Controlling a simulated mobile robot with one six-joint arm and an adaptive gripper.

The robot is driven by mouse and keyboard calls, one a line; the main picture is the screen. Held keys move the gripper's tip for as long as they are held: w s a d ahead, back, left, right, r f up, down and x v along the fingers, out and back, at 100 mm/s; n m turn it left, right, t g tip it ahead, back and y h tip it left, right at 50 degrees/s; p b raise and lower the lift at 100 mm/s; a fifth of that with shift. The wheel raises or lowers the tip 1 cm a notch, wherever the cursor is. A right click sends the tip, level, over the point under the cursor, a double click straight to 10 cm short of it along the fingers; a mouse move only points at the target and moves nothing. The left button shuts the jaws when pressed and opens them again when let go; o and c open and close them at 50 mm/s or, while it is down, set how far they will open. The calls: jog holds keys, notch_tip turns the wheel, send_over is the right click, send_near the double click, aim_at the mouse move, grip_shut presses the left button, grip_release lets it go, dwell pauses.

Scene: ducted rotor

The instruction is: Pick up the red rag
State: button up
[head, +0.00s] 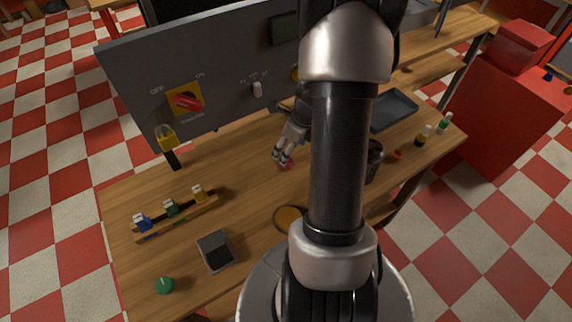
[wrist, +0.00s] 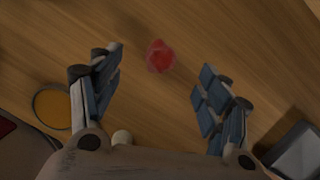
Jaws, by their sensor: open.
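The red rag (wrist: 160,56) is a small crumpled red piece lying on the wooden table. In the wrist view it sits between my two fingers and a little beyond their tips. In the head view only a bit of the red rag (head: 287,167) shows, right by my fingertips; the rest is hidden behind them. My gripper (wrist: 160,80) is open and empty, above the table with a finger on each side of the rag's line. It also shows in the head view (head: 283,158), pointing down at the table, partly hidden by my arm.
A grey panel (head: 225,75) with a red switch stands along the back. An orange disc (wrist: 52,108) and a dark tray (head: 394,110) lie nearby.

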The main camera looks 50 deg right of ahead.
jog(key=b+x, duration=0.3)
jog(key=x, duration=0.4)
jog(key=shift+s+d+b, duration=0.1)
jog(key=shift+d+b, duration=0.05)
jog(key=shift+b, duration=0.2)
jog(key=shift+r, duration=0.1)
jog(key=shift+c, duration=0.2)
jog(key=c, duration=1)
jog(key=shift+r, duration=0.1)
jog(key=shift+c, duration=0.2)
notch_tip(320, 180, up, 20)
jog(key=p, duration=0.9)
jog(key=shift+p, duration=0.3)
